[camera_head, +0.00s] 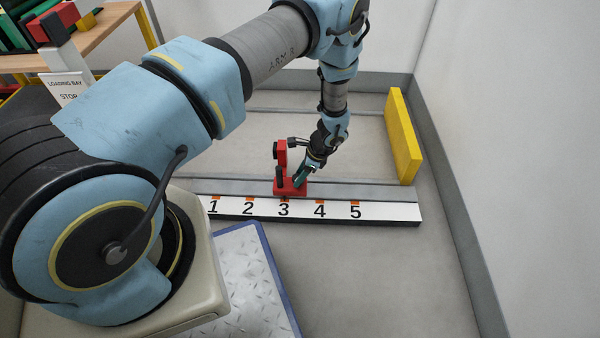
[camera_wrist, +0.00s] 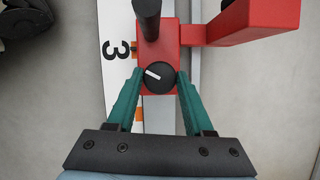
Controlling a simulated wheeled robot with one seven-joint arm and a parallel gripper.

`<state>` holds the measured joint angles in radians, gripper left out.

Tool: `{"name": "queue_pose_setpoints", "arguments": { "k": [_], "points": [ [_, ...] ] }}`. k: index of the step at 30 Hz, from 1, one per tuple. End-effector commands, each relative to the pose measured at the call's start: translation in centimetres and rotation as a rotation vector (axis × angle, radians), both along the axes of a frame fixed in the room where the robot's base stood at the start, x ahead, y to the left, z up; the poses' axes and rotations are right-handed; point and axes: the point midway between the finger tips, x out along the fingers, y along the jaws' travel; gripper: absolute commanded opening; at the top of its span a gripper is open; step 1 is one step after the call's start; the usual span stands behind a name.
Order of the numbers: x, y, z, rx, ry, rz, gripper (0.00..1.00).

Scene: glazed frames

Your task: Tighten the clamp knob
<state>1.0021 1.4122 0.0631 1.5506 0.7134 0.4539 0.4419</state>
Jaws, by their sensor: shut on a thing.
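The red clamp (camera_head: 290,188) sits on the white numbered rail (camera_head: 388,212) at the mark 3. In the wrist view, its red body (camera_wrist: 247,22) has an arm reaching to the upper right. The clamp knob (camera_wrist: 161,84) is a round black disc with a white pointer line slanting to the upper left. My gripper (camera_head: 301,173) comes down onto the clamp from above right. In the wrist view, my gripper's green fingers (camera_wrist: 160,76) are shut on the knob, one on each side. In the head view the knob is hidden or too small to tell.
Orange marks line the rail by the numbers 1 to 5. A yellow board (camera_head: 403,137) stands at the right behind the rail. A wooden table (camera_head: 105,30) and a "Loading bay stop" sign (camera_head: 65,89) are at the upper left. The floor right of the rail is clear.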

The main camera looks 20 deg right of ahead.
Motion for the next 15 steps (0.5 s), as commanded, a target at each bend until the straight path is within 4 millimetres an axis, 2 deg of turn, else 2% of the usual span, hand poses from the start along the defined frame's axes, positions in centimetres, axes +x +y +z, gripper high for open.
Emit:
{"name": "queue_pose_setpoints", "arguments": {
  "k": [15],
  "points": [
    [-0.05, -0.04, -0.04, -0.001, 0.0, -0.04, 0.0]
  ]
}}
